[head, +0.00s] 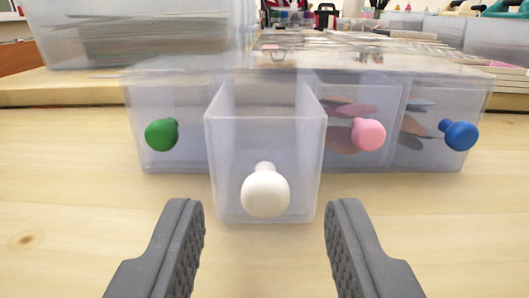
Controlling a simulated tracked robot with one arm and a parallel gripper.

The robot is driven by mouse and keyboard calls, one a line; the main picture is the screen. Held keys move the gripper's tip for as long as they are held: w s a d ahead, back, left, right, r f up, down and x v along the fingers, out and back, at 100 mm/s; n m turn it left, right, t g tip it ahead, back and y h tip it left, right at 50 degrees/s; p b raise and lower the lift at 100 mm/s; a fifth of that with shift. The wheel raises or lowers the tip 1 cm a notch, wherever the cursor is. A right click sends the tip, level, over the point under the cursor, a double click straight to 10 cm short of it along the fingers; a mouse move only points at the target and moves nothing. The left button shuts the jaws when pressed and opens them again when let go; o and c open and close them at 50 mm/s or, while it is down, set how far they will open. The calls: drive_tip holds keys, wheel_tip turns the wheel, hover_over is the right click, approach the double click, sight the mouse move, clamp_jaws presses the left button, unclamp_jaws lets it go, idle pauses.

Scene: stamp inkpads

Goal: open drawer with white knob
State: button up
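The white knob (265,194) is on the front of a clear plastic drawer (228,150). This drawer sticks out toward me, in front of the drawers beside it, and its inside looks empty. My gripper (264,222) is open, with one dark grey finger at the lower left and one at the lower right. The white knob appears between and a little above the fingertips, and neither finger touches it.
Neighbouring clear drawers have a green knob (162,134), a pink knob (368,134) and a blue knob (459,135). The pink and blue ones hold flat coloured pieces. A clear bin (65,40) stands above left. The wooden table (60,200) in front is clear.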

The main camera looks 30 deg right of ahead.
drive_tip(key=shift+x, duration=1.25)
drive_tip(key=shift+f, duration=0.1)
clamp_jaws()
drive_tip(key=shift+s, duration=0.1)
drive_tip(key=shift+s+a+p, duration=0.15)
drive_tip(key=shift+s+p, duration=0.05)
drive_tip(key=shift+p, duration=0.3)
unclamp_jaws()
